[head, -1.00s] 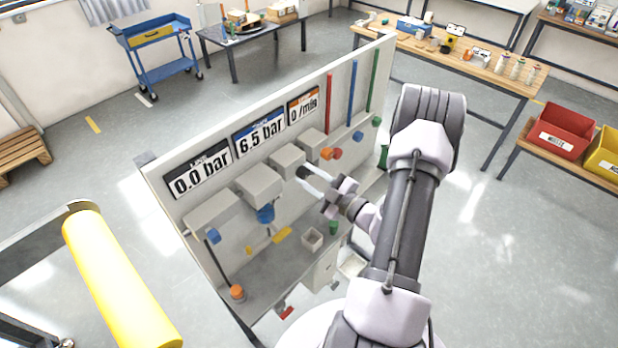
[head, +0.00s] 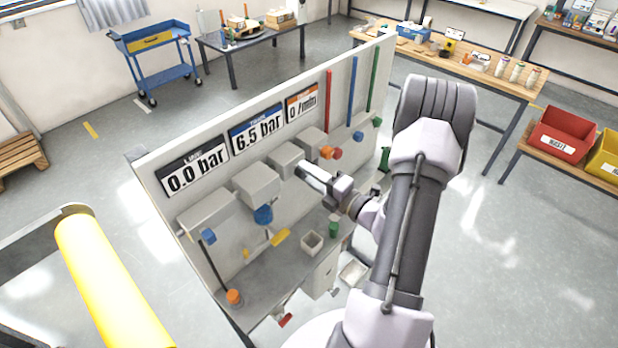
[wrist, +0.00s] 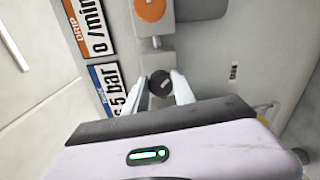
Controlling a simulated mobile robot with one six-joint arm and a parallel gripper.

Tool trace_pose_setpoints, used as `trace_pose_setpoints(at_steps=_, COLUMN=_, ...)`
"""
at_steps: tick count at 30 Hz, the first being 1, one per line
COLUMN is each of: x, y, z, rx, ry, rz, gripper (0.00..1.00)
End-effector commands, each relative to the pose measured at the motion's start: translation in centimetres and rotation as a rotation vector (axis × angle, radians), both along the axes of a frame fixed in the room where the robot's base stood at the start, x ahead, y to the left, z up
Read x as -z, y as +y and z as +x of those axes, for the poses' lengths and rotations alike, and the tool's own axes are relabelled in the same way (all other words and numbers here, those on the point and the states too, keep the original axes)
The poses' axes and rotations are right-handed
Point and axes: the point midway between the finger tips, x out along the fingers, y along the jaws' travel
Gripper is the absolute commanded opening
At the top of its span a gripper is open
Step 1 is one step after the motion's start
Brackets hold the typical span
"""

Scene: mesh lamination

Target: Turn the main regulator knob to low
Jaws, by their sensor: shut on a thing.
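A dark round knob (wrist: 160,84) sits on a grey box on the panel, between my two pale fingertips in the wrist view. My gripper (wrist: 162,90) is shut on this knob. In the head view, my gripper (head: 303,172) reaches the front of a grey box (head: 286,157) below the 6.5 bar and /min displays; its fingers hide the knob there. The knob's marking and exact setting cannot be read.
The panel's displays read 0.0 bar (head: 195,174) and 6.5 bar (head: 257,133). Orange (head: 327,152) and blue (head: 263,214) knobs sit either side of my gripper.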

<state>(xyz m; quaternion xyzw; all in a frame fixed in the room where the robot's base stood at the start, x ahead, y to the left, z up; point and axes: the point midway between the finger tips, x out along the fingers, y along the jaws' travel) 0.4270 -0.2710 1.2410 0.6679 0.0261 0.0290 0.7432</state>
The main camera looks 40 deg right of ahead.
Motion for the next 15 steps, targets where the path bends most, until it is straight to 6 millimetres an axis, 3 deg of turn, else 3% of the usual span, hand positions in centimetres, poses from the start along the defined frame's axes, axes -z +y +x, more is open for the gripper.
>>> trace_pose_setpoints(at_steps=15, x=0.14, y=0.12, z=-0.02, rx=-0.001, ry=-0.038, rz=-0.488, gripper=0.00)
